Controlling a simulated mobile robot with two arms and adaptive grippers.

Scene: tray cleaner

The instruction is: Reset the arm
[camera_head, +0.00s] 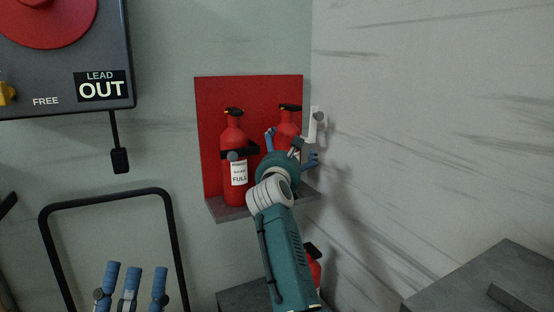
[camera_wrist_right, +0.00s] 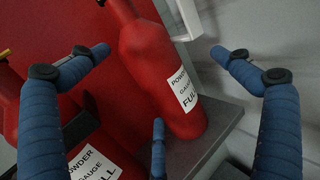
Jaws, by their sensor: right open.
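My right arm reaches up to the red wall panel with its shelf. My right gripper (camera_head: 292,150) is at the right-hand extinguisher (camera_head: 287,122), which is partly hidden behind it. In the right wrist view its blue fingers (camera_wrist_right: 155,70) are spread open, with that extinguisher (camera_wrist_right: 150,60) standing on the shelf between and beyond them. A second extinguisher (camera_head: 233,135) stands on the shelf to the left and also shows in the wrist view (camera_wrist_right: 85,150). My left gripper (camera_head: 135,275) is at the bottom left, its blue fingers upright, apart and empty.
The red panel (camera_head: 212,110) has a grey shelf (camera_head: 232,214) and a white bracket (camera_head: 313,126) at its right. Another red extinguisher (camera_head: 314,265) is partly hidden lower down. A grey block (camera_head: 490,275) stands at lower right. A dark frame (camera_head: 105,197) is at left.

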